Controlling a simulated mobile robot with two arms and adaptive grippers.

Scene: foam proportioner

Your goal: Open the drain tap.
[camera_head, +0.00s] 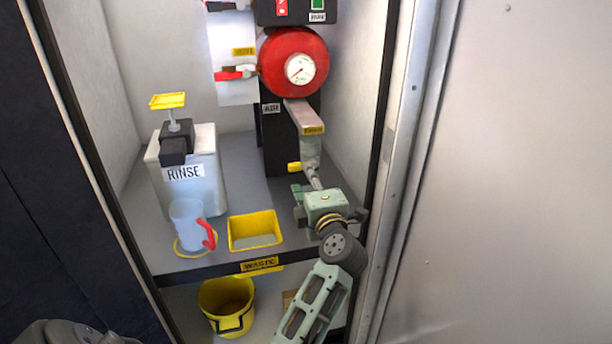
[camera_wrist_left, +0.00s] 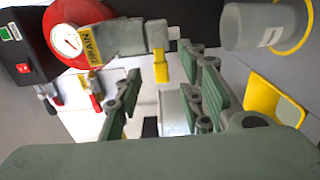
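The drain tap's yellow lever (camera_head: 294,167) sticks out at the lower end of a grey metal spout with a DRAIN label (camera_head: 313,129), below the red drum. In the left wrist view the lever (camera_wrist_left: 161,67) points away from the grey spout body (camera_wrist_left: 120,40), in the gap between the finger ends. My left gripper (camera_head: 305,190) is close below the lever in the head view. Its green fingers (camera_wrist_left: 166,76) are apart, with no clear contact on the lever. The gripper body hides part of the area under the spout. My right gripper is not in view.
A yellow tray (camera_head: 230,231) sits on the shelf, left of my gripper. A RINSE container (camera_head: 205,190) and a clear jug with red handle (camera_head: 186,225) stand farther left. A red-handled valve (camera_head: 232,74) is beside the drum. A yellow bucket (camera_head: 228,325) is below. The cabinet's right frame (camera_head: 388,160) is close.

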